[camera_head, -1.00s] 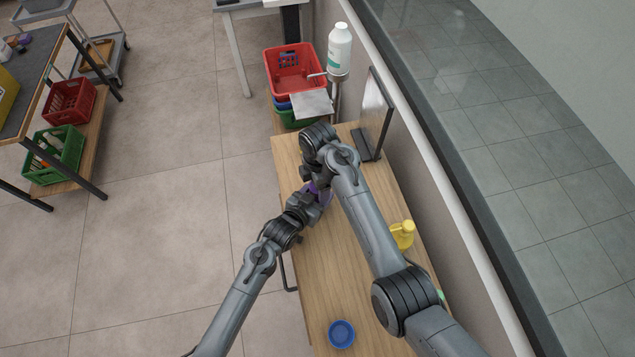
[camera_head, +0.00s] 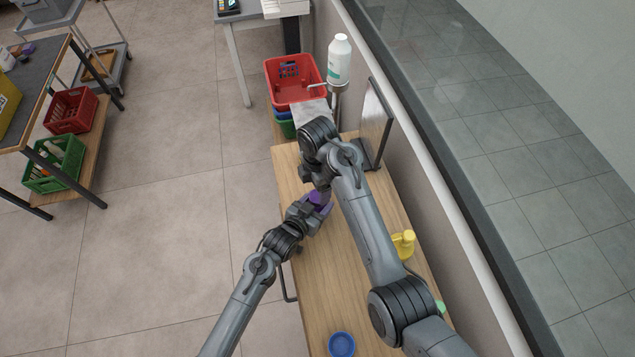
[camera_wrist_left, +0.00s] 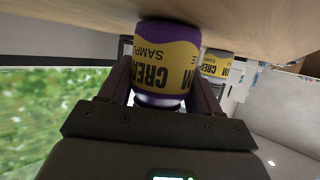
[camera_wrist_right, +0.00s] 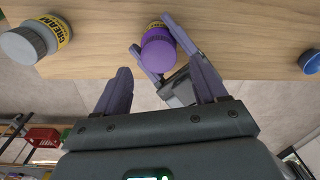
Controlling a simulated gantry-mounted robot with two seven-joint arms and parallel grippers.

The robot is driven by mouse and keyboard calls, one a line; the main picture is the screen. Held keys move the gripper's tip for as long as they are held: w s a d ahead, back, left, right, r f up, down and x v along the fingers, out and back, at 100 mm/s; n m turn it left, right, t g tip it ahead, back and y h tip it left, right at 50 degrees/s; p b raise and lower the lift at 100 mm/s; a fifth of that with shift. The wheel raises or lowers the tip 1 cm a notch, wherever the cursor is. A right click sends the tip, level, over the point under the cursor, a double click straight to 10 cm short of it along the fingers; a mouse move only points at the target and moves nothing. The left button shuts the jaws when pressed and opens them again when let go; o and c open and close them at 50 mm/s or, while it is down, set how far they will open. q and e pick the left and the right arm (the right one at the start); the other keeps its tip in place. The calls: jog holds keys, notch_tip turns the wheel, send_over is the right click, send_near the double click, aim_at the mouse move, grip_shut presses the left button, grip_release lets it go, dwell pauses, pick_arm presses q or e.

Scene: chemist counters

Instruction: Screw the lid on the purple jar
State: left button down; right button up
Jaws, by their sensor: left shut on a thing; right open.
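The purple jar (camera_wrist_left: 165,62), with a yellow cream label, sits between the fingers of my left gripper (camera_head: 318,207), which is shut on it. The jar appears upside down in the left wrist view, near the wooden table. Its purple round top (camera_wrist_right: 158,53) faces the right wrist camera. A pale band shows past the label in the left wrist view; I cannot tell whether the lid is seated. My right gripper (camera_wrist_right: 160,68) is open, its fingers apart and short of the purple top. In the head view the right arm partly hides the jar.
A grey-lidded cream jar (camera_wrist_right: 32,40) stands on the wooden table (camera_head: 345,290). A blue round dish (camera_head: 341,344) is at the near end and a yellow bottle (camera_head: 403,242) on the right.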

aim_at(317, 205)
jog(key=shift+s+d+f+n, duration=0.25)
jog(key=shift+s+n, duration=0.1)
jog(key=shift+n, duration=0.45)
jog(key=shift+s+d+n+h, duration=0.1)
jog(key=shift+s+n+h, duration=0.15)
jog(key=shift+n, duration=0.25)
jog(key=shift+d+r+n+g, duration=0.1)
jog(key=shift+r+n+g, duration=0.2)
jog(key=shift+n, duration=0.8)
jog(key=shift+w+r+n, duration=0.1)
jog(key=shift+r+n, duration=0.2)
jog(key=shift+n, duration=0.2)
jog(key=shift+w+a+r+n, duration=0.25)
jog(key=shift+w+r, duration=0.1)
jog(key=shift+r, duration=0.35)
jog(key=shift+w+a+r+n, duration=0.2)
jog(key=shift+w+r, duration=0.1)
jog(key=shift+r, duration=0.4)
jog(key=shift+s+f, duration=0.2)
jog(key=shift+f, duration=3.85)
